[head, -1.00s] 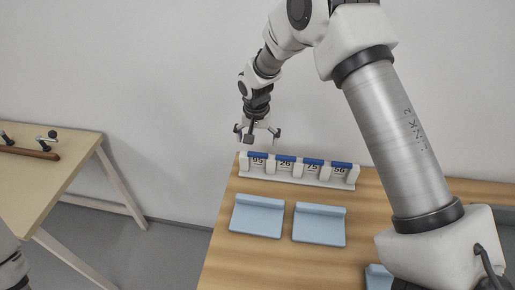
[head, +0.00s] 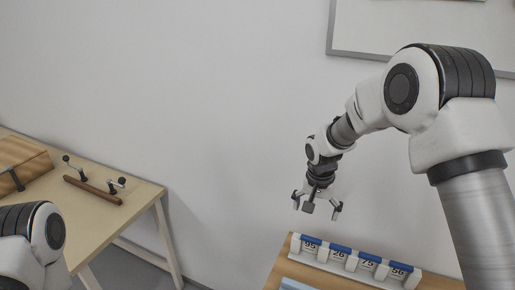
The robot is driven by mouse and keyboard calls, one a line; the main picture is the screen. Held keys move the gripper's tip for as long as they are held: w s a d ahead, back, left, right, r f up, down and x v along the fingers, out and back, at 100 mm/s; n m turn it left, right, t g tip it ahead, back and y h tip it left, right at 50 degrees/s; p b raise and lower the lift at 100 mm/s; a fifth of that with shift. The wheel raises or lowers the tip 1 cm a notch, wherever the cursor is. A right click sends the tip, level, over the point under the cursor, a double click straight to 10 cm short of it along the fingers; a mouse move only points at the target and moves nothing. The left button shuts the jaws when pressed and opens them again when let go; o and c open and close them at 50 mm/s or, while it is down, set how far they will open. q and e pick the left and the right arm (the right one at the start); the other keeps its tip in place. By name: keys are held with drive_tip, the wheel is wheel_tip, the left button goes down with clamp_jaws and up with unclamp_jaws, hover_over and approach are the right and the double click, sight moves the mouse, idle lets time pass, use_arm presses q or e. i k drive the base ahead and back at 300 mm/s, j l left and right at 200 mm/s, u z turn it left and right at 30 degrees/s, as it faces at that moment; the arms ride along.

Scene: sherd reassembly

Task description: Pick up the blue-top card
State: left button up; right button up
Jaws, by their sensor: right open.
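Several numbered cards with blue tops stand in a row in a white rack (head: 395,281) on the wooden table. They read 95 (head: 310,243), 26 (head: 339,253), 75 (head: 368,262) and what looks like 56 (head: 399,270). My right gripper (head: 316,208) is open and empty, pointing down above and behind the left end of the rack, apart from the cards. My left arm shows at the lower left, but its gripper is out of view.
The wooden table (head: 285,268) is cut off by the lower edge, with a sliver of a light blue holder (head: 292,285). Another table (head: 140,196) at left bears a brown bar (head: 92,190), small black-knobbed fittings and a wooden block (head: 22,168). A framed board (head: 350,28) hangs on the wall.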

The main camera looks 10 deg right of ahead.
sight(368, 262)
drive_tip(key=k+j, duration=0.3)
drive_tip(key=k, duration=0.15)
drive_tip(key=k+j, duration=0.35)
drive_tip(key=k, duration=0.1)
